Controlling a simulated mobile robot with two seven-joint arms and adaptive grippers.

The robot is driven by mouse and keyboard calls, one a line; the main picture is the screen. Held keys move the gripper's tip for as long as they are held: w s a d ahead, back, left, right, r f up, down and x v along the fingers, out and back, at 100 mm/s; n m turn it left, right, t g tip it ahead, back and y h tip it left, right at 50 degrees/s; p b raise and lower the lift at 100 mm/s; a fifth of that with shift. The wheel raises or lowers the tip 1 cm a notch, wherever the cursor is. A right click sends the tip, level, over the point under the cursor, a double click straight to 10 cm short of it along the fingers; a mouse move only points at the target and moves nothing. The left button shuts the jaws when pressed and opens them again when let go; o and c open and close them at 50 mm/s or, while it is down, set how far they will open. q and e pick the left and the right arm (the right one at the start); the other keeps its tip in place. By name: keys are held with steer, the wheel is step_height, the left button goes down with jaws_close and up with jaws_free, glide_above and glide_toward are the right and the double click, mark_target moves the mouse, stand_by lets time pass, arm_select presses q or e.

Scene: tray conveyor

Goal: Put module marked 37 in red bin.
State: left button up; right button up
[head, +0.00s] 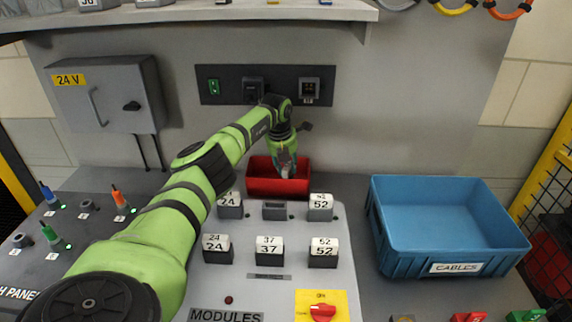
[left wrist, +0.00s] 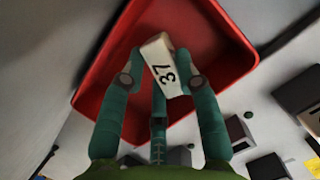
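The module marked 37 (left wrist: 163,66) is a pale block with a dark number, seen between the fingers of my left gripper in the left wrist view. My left gripper (head: 285,166) is over the red bin (head: 268,188) at the back of the bench. Its fingers (left wrist: 160,72) touch the module on both sides and look shut on it. The module is tilted, with the inside of the red bin (left wrist: 220,45) behind it. Another module marked 37 (head: 269,251) sits in the front row of the panel. My right gripper is not in view.
The modules panel holds modules marked 24 (head: 217,249) and 52 (head: 323,253); its back middle socket (head: 275,210) is empty. A blue cables bin (head: 455,263) stands at the right. A grey 24 V box (head: 108,95) hangs at the left, and a shelf (head: 200,16) runs above.

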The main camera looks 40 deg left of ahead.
arm_select(q)
steer(key=shift+o, duration=1.2)
steer(key=shift+r, duration=0.35)
steer(key=a+b+v, duration=0.1)
steer(key=b+v, duration=0.1)
steer(key=v, duration=0.9)
steer(key=shift+d+r, duration=0.3)
steer(key=shift+d, duration=0.2)
steer(key=shift+s, duration=0.2)
